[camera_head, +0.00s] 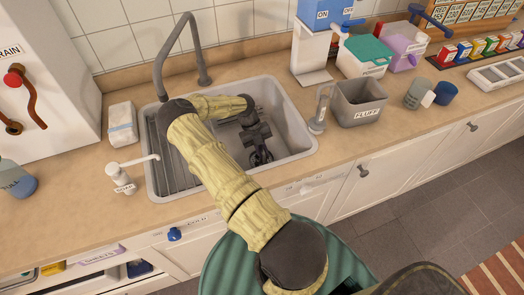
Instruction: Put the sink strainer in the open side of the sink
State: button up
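The sink (303,137) is a grey basin set in the tan counter. Its left side is covered by a ribbed grey rack (175,165); its right side (285,125) is open. My arm reaches over the sink from the front. My gripper (262,156) is dark and points down inside the open right side, near the front wall. Its fingers are small and dark against the basin, so I cannot tell whether they are open or shut. I cannot make out the sink strainer; it may be hidden by my gripper or arm.
A tall grey faucet (160,70) rises behind the sink. The counter front is mostly clear.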

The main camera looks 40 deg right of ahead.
jog(key=o, duration=0.4)
jog(key=b+v, duration=0.1)
jog(key=v, duration=1.1)
jog(key=shift+r, duration=0.15)
